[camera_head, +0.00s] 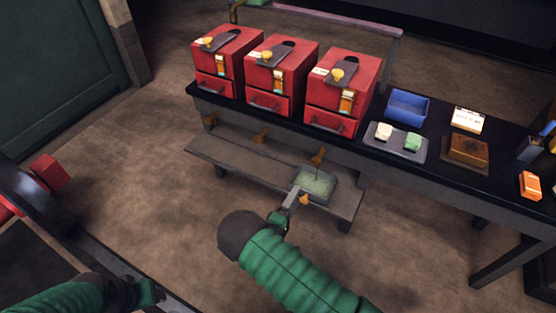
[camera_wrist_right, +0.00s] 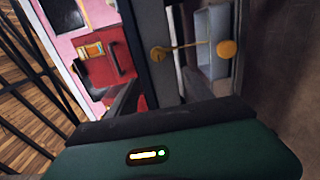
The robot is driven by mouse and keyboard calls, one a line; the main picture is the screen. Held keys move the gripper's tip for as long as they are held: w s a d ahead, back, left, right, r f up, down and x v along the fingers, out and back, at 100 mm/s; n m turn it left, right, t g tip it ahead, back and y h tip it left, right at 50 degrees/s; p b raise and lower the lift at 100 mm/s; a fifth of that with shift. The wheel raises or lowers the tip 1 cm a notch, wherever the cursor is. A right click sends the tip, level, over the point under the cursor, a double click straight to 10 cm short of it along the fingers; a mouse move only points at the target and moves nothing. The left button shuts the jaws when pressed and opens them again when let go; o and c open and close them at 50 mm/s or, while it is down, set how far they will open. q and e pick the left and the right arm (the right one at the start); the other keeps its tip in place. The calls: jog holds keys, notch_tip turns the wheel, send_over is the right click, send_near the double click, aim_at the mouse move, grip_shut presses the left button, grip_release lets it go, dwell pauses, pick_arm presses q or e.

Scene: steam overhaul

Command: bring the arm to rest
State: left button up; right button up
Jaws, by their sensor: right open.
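My right arm reaches in from the bottom of the head view in a green padded sleeve with a dark wrist. My right gripper (camera_head: 296,203) is open, near the low shelf (camera_head: 235,163) below the bench. It is close to the front edge of a shallow grey tray with a pale green inside (camera_head: 316,184); I cannot tell whether they touch. I see nothing held in it. My left gripper (camera_head: 150,291) is dark and small at the lower left, and its jaws cannot be made out.
Three red boxes (camera_head: 340,93) with drawers and brass knobs stand on the black bench. To their right are a blue bin (camera_head: 407,107), a grey tray (camera_head: 396,150) with two blocks, a brown box (camera_head: 467,149) and an orange box (camera_head: 530,186). Brass valves (camera_head: 261,136) stick out below the bench.

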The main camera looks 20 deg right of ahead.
jog(key=w+a+r+m+g+y, duration=0.25)
jog(key=a+r+m+y, duration=0.35)
jog(key=y, duration=0.5)
jog(key=s+r+m+g+y+p, duration=0.1)
jog(key=s+r+g, duration=0.25)
jog(key=s, duration=0.75)
jog(key=s+r+m+g+y+p, duration=0.1)
jog(key=s+r+g+y, duration=0.3)
jog(key=s, duration=0.8)
notch_tip(320, 180, up, 22)
jog(key=h+p, duration=0.2)
jog(key=p, duration=1.9)
jog(key=shift+w+a+r+t+p, duration=0.15)
jog(key=shift+w+a+t+p, duration=0.15)
jog(key=shift+a+t+p, duration=0.1)
